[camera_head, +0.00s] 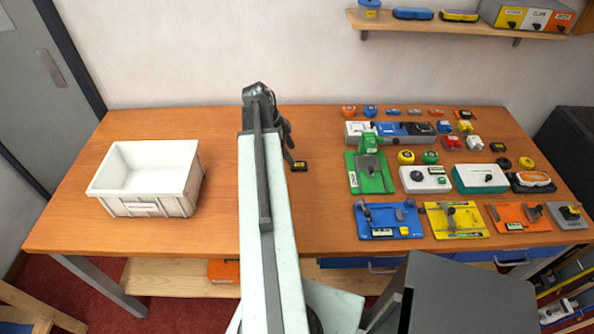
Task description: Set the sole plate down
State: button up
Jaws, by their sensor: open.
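My gripper (290,147) is at the far end of my arm, above the back middle of the wooden bench, partly hidden by the arm. It is open. A small black piece with a yellow mark (299,166) is just below and right of the gripper tips and looks to be on the bench top. I cannot tell whether it touches the fingers. No piece can be told for certain as the sole plate; the small black piece is the one nearest my gripper.
A white bin (147,208) stands on the bench (215,150) at left. On the right are a green plate (371,183), a blue plate (389,231), a yellow plate (456,232), an orange plate (517,228) and several small parts. A shelf (455,27) hangs above. The bench between bin and arm is clear.

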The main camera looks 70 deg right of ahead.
aim_at(298, 165)
jog(key=b+x, duration=0.4)
jog(key=x, duration=0.2)
jog(key=shift+a+b, duration=0.15)
jog(key=shift+b, duration=0.25)
jog(key=shift+r, duration=0.2)
grip_shut()
